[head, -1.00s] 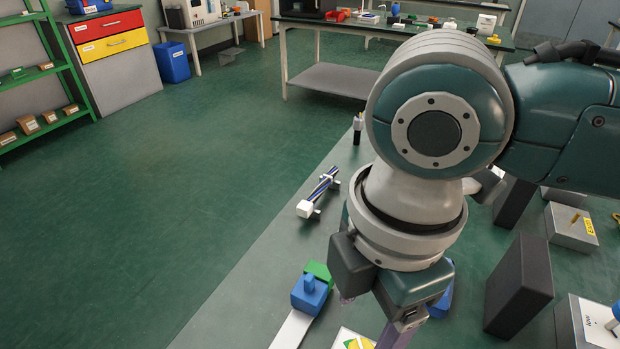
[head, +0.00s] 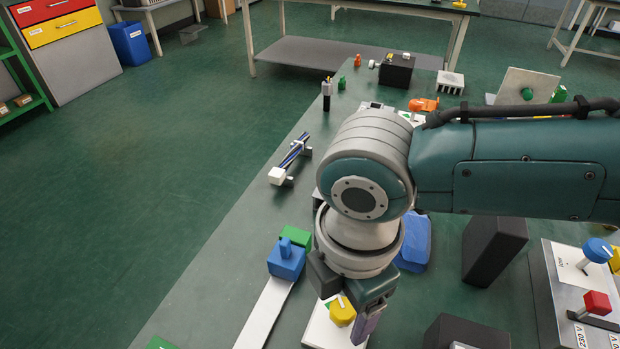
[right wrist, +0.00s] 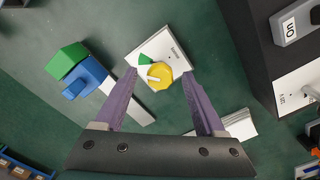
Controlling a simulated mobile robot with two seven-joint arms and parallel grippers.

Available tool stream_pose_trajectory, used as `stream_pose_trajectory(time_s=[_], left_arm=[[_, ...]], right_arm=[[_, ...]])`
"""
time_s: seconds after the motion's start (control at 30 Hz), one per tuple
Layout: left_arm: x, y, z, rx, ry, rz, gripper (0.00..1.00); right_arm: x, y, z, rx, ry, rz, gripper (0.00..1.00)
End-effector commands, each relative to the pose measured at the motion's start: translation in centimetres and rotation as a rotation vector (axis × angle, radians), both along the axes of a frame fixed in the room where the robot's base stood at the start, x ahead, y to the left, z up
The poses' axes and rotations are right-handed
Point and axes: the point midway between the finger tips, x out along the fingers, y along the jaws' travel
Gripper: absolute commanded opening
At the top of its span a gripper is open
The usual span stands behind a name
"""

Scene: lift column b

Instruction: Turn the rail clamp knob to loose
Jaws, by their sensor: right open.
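A yellow knob (head: 342,311) with a white pointer mark sits on a white plate (head: 318,332) on the bench. In the right wrist view the yellow knob (right wrist: 160,76) and its white plate (right wrist: 172,48) show with a green sector beside the knob. The pointer lies toward the left, below the green sector. My right gripper (right wrist: 160,80) is open, with purple fingers on either side of the knob in the picture. I cannot tell whether they touch it. In the head view my right gripper (head: 355,322) hangs over the plate, largely hidden by the wrist. My left gripper is not in view.
A white rail (head: 265,312) with a blue block (head: 286,262) and a green block (head: 296,237) lies to the left. A dark box (head: 494,250) and a grey box with blue and red knobs (head: 570,300) stand to the right. Floor lies left of the bench.

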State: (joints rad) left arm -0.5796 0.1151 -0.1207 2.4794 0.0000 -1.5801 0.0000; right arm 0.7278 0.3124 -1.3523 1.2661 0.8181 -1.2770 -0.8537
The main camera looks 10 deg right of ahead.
Motion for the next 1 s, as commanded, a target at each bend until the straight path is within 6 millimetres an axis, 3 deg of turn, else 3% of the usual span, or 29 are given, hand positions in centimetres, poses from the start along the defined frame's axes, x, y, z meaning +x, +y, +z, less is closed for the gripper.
stream_pose_trajectory(time_s=[0.1,0.7,1.0], left_arm=[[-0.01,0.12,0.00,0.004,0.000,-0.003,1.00],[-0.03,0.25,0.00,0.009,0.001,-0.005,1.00],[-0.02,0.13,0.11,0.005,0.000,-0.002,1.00]], right_arm=[[-0.02,0.01,0.03,0.000,0.000,0.000,0.69],[-0.02,0.01,0.05,0.000,0.001,0.000,0.01],[-0.03,0.02,0.09,0.001,0.001,-0.008,0.00]])
